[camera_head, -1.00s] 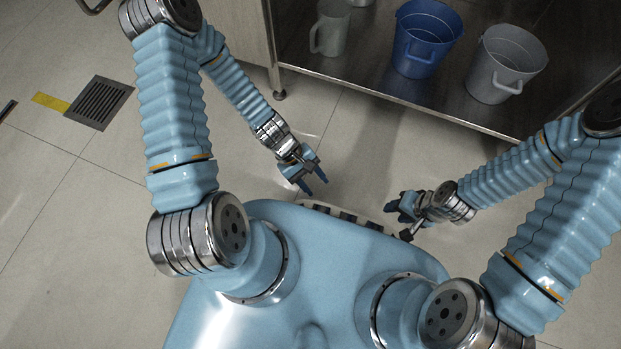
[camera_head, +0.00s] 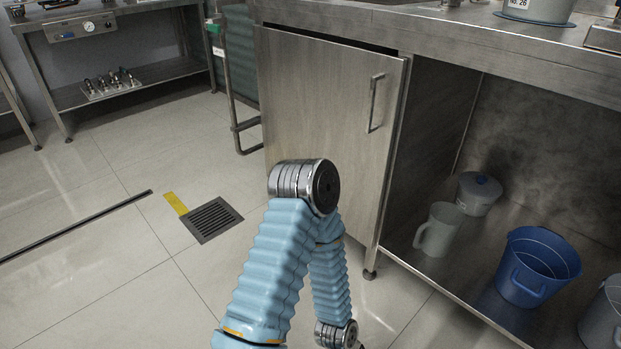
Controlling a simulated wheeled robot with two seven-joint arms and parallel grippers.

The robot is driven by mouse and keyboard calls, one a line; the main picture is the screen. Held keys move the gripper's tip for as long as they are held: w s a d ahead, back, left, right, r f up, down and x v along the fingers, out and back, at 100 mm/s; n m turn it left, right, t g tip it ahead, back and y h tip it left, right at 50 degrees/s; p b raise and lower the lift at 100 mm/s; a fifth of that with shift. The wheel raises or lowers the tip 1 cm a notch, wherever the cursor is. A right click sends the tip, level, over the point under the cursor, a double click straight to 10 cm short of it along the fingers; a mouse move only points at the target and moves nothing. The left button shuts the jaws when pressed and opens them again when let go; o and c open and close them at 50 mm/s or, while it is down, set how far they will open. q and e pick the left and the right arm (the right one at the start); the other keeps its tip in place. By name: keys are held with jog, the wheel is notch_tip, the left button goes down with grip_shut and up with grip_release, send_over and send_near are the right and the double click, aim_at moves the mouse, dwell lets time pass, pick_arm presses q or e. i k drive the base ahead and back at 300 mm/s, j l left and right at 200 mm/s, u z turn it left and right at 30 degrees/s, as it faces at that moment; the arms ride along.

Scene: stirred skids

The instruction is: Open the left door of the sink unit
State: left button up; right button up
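The sink unit (camera_head: 500,48) is steel, with a counter on top. Its left door (camera_head: 325,110) is a grey-brown panel with a vertical bar handle (camera_head: 376,103) near its right edge. A narrow dark gap runs along the door's top edge; the panel looks shut or nearly so. My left arm stands in front of the door, its elbow covering the door's lower part. The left gripper is below the picture's bottom edge, and nothing of it shows. My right gripper and arm are out of view.
Right of the door is an open bay with a grey jug (camera_head: 438,230), a lidded pot (camera_head: 479,193), a blue bucket (camera_head: 537,268) and a grey bucket (camera_head: 606,318). A floor drain (camera_head: 212,219) lies at left. A steel bench (camera_head: 150,78) stands behind.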

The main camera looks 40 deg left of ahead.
aim_at(339, 102)
jog(key=u, duration=1.35)
